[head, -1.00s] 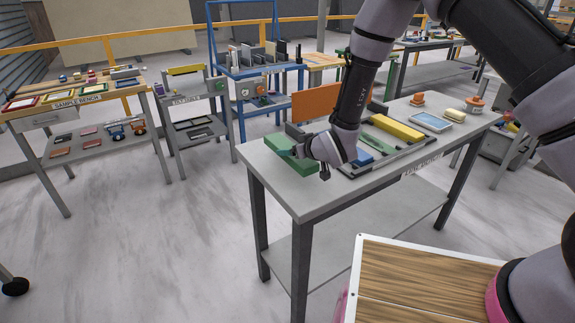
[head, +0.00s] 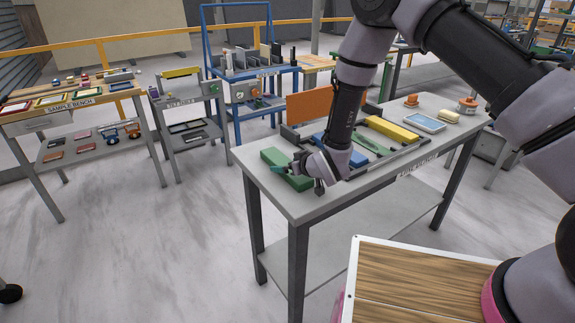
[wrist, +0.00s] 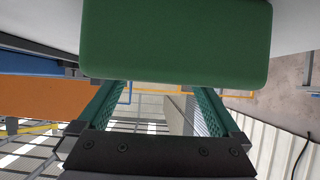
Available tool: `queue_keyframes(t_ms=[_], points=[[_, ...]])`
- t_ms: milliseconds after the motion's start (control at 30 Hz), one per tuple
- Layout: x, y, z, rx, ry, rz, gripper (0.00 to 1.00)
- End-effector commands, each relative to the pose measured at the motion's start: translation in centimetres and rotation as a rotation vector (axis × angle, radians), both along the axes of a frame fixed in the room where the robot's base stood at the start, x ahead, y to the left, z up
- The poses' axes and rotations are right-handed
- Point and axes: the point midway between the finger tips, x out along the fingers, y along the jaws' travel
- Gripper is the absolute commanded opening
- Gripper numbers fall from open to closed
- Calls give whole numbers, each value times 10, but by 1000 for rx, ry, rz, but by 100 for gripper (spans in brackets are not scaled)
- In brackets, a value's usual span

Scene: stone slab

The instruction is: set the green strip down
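The green strip (head: 285,158), a thick green block, lies at the left end of the grey table (head: 292,208). In the wrist view its broad face (wrist: 176,40) fills the top and hides my fingertips. My gripper (head: 277,170) reaches in from the right, beside the strip. Its teal fingers stand apart in the wrist view (wrist: 158,92), with a clear gap between them narrower than the strip's visible length. The fingers look open and not closed on the strip. Whether a finger still touches the strip cannot be told.
A dark-edged tray right of my gripper holds a blue piece (head: 359,160), another green piece (head: 371,144) and a yellow bar (head: 394,129). An orange panel (head: 310,104) stands behind. A light-blue dish (head: 425,122) is farther right. The table's near left corner is bare.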

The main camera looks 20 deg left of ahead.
Motion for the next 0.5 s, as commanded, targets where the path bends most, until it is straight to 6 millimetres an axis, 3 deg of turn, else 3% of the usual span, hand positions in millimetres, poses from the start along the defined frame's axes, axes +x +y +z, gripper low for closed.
queue_keyframes(t_ms=[233, 500], points=[[-4, -4, 6, -1, 1, 0, 100], [-34, -41, 32, -1, 1, -1, 100]])
